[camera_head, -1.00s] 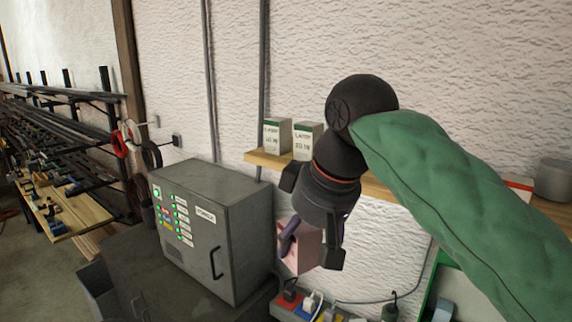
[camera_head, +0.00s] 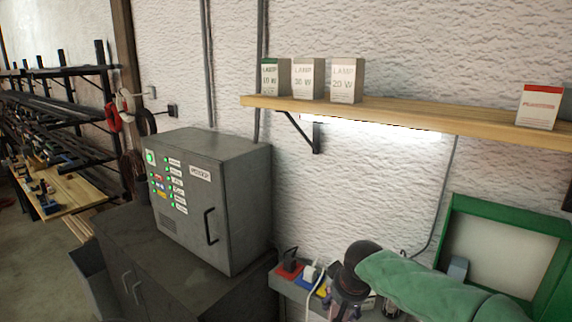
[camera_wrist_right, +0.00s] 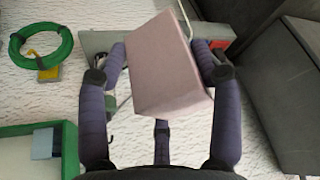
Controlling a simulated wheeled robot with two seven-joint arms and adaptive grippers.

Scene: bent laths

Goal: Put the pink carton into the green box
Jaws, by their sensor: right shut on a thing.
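The pink carton (camera_wrist_right: 158,65) is tilted between the fingers of my right gripper (camera_wrist_right: 160,58) in the right wrist view. The gripper is shut on it. In the head view the right gripper (camera_head: 344,306) is low at the bottom edge, in front of the socket strip, and I cannot make out the carton there. The green box (camera_head: 452,215), with a pale inside, is at the lower right, beyond my green-sleeved arm. Its lower part is cut off or hidden. A green-rimmed corner (camera_wrist_right: 30,130), likely the same box, shows at left in the wrist view. My left gripper is not in view.
A grey control cabinet (camera_head: 215,195) stands left of the gripper. A wooden shelf (camera_head: 400,113) above carries several lamp cartons (camera_head: 308,78) and a red-topped white carton (camera_head: 540,106). A socket strip with plugs (camera_head: 308,280) is beside the gripper. A green coil (camera_wrist_right: 40,40) shows in the wrist view.

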